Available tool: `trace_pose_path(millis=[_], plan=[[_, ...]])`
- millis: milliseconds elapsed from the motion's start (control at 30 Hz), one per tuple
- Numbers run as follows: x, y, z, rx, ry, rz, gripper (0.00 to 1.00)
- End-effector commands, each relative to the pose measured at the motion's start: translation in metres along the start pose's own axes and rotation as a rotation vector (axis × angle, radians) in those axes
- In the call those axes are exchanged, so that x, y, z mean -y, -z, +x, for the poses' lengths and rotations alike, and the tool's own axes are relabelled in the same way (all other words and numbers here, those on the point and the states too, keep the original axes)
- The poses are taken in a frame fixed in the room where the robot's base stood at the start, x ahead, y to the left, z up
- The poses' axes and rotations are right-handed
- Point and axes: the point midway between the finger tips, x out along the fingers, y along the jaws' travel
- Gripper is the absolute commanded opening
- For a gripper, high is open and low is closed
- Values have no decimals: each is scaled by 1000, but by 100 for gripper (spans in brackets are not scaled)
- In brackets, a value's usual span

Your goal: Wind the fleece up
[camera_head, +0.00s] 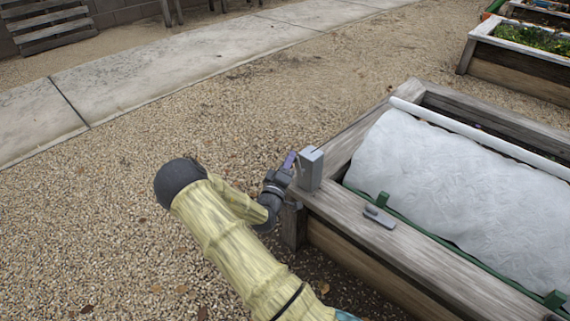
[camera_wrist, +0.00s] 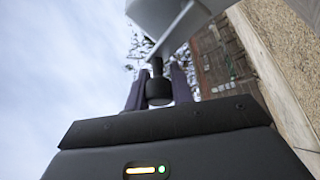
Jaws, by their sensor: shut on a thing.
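The white fleece (camera_head: 455,185) lies spread over the raised bed, humped up, between a white tube (camera_head: 485,139) on its far side and a green bar (camera_head: 440,240) along the near side. A grey winder box (camera_head: 311,170) stands on the bed's corner and also shows at the top of the wrist view (camera_wrist: 160,14). A crank arm (camera_wrist: 174,34) with a dark knob (camera_wrist: 158,90) hangs from it. My gripper (camera_head: 290,162) is beside the box, its purple fingers shut around the knob. The knob is hidden in the head view.
A small grey clip-like piece (camera_head: 380,216) lies on the bed's near wooden rim (camera_head: 345,207). Green clips stand on the green bar. Another planted bed (camera_head: 515,70) is at the upper right. Open gravel (camera_head: 130,180) and a concrete path (camera_head: 130,85) lie to the left.

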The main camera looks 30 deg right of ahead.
Motion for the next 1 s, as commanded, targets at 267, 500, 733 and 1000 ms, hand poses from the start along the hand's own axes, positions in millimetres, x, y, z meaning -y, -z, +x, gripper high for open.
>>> trace_pose_path(millis=[267, 500, 733, 1000], plan=[[-9, -13, -5, 13, -113, 236, 0], [-15, -24, -10, 24, -208, 443, 0], [-19, -37, -16, 35, -301, 640, 0], [-19, -51, -23, 47, -409, 872, 0]])
